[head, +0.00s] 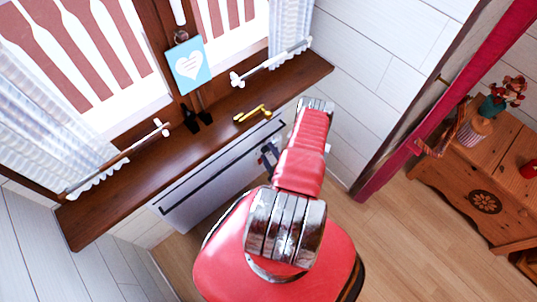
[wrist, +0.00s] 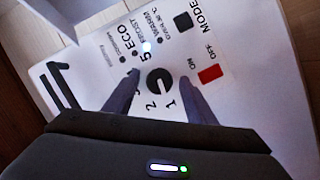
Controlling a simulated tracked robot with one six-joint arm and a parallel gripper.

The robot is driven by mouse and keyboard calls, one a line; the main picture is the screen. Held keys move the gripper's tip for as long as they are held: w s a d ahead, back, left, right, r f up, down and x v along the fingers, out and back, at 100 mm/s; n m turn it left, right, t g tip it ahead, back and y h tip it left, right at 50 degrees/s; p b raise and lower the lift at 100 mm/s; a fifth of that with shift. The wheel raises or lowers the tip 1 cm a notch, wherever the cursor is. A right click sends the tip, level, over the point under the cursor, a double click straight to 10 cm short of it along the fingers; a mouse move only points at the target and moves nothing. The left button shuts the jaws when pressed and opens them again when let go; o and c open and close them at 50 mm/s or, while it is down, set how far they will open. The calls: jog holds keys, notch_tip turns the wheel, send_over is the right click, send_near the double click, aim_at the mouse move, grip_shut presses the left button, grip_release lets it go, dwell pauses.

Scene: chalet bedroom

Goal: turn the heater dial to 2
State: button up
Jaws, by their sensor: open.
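The heater (head: 222,178) is a white panel under the window sill in the head view. Its control face (wrist: 95,75) fills much of the wrist view. The small black round dial (wrist: 159,82) has a pale mark on it, and the numbers 1, 2 and 5 show around it. I cannot read for sure which number the mark points to. My gripper (wrist: 159,78) is open, with one grey finger on each side of the dial, and I cannot tell whether they touch it. In the head view my gripper (head: 267,153) is at the heater's right end, partly hidden by my arm.
A red switch (wrist: 210,74) and a black button (wrist: 183,21) sit beside the dial. The wooden sill (head: 120,190) juts out above the heater and carries a blue heart card (head: 188,66) and a brass handle-like object (head: 253,114). A wooden cabinet (head: 470,185) stands at right.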

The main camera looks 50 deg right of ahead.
jog(key=shift+c, duration=0.2)
jog(key=c, duration=1)
jog(key=shift+s+m, duration=0.1)
jog(key=shift+m, duration=0.2)
jog(key=m+y, duration=0.1)
jog(key=m, duration=0.1)
jog(key=shift+m+y, duration=0.3)
jog(key=shift+y, duration=0.1)
jog(key=shift+m+y, duration=0.6)
jog(key=shift+m, duration=0.4)
jog(key=o, duration=1)
jog(key=shift+d, duration=0.15)
